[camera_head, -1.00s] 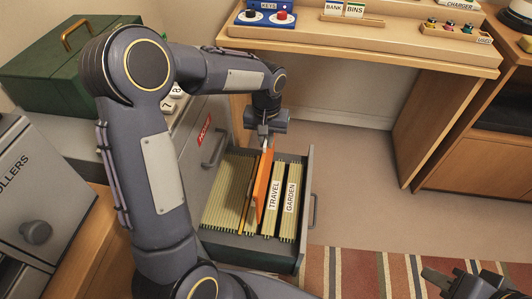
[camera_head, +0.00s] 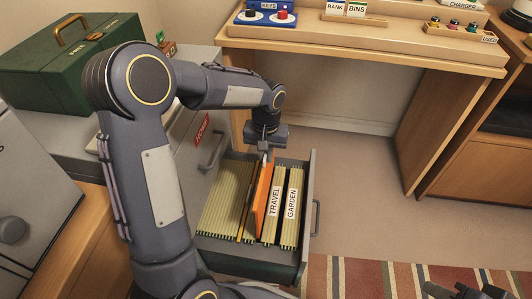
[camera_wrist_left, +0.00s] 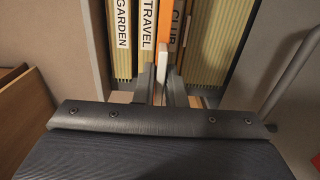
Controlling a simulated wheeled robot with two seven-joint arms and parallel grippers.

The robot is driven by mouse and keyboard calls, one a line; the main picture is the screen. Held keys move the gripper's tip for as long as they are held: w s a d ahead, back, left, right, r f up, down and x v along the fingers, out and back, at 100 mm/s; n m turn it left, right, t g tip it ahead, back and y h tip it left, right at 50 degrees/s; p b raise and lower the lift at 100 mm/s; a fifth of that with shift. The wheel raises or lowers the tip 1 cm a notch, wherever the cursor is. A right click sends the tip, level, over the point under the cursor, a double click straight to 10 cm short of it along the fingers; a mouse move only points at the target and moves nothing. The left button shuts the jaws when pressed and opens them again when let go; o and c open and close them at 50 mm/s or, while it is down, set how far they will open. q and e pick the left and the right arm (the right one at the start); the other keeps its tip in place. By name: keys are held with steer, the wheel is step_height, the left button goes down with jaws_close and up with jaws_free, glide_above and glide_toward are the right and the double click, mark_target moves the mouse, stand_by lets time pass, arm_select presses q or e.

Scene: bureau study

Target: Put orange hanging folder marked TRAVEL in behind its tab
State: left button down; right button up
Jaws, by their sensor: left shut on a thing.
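The orange hanging folder (camera_head: 263,188) stands in the open drawer, just left of the TRAVEL tab (camera_head: 274,202) in the head view. It leans a little, and its lower edge is hidden among the folders. My left gripper (camera_head: 266,157) is above the drawer, shut on the folder's top edge. In the left wrist view the left gripper's fingers (camera_wrist_left: 162,84) meet at the folder, between the TRAVEL tab (camera_wrist_left: 149,25) and the CLUB tab (camera_wrist_left: 174,26). My right gripper (camera_head: 462,291) is partly cut off at the bottom right; its jaws are unclear.
The GARDEN tab (camera_head: 292,204) is right of TRAVEL. Tan folders (camera_head: 222,205) fill the drawer's left part. The grey drawer (camera_head: 308,190) stands open beside its cabinet. A wooden desk (camera_head: 370,52) is behind, a green box (camera_head: 75,65) at upper left. Floor right of the drawer is clear.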

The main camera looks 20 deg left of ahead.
arm_select(q)
steer(key=shift+f+b, duration=3.7)
steer(key=shift+f, duration=2)
steer(key=shift+f+b, duration=0.65)
steer(key=shift+f, duration=4.2)
steer(key=c, duration=1.4)
jaws_free()
